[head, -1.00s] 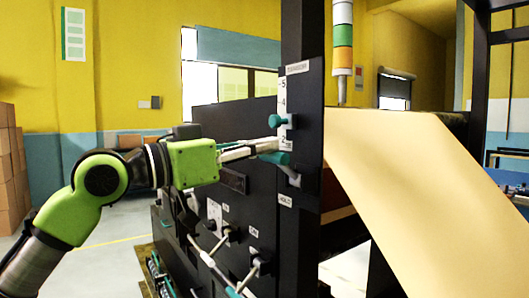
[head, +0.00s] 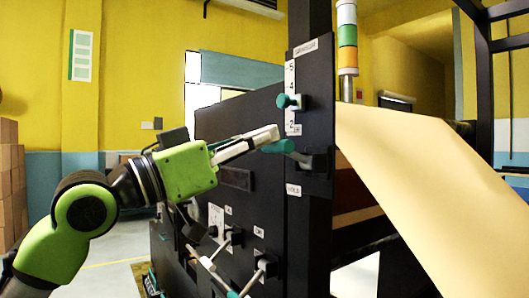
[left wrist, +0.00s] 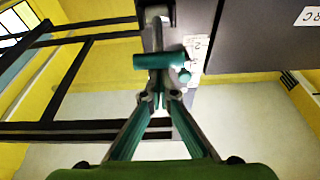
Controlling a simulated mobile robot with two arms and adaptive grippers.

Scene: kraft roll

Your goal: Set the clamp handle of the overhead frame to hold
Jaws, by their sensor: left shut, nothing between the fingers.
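The clamp handle (head: 278,146) is a teal grip on a dark lever. It juts left from a bracket on the black upright panel, below the number scale (head: 291,100). My left gripper (head: 276,131) is shut and empty; its tips are close to the grip in the head view. In the left wrist view the grip (left wrist: 158,61) lies crosswise just beyond the closed fingertips (left wrist: 158,98). I cannot tell whether they touch. A small label (head: 293,190) below the lever is too blurred to read. My right gripper is out of view.
A teal knob (head: 290,101) sits on the scale just above the handle. Lower levers (head: 235,240) stick out from the black machine front below my arm. A wide kraft sheet (head: 430,170) slopes down on the right. A signal lamp (head: 347,45) stands behind the panel.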

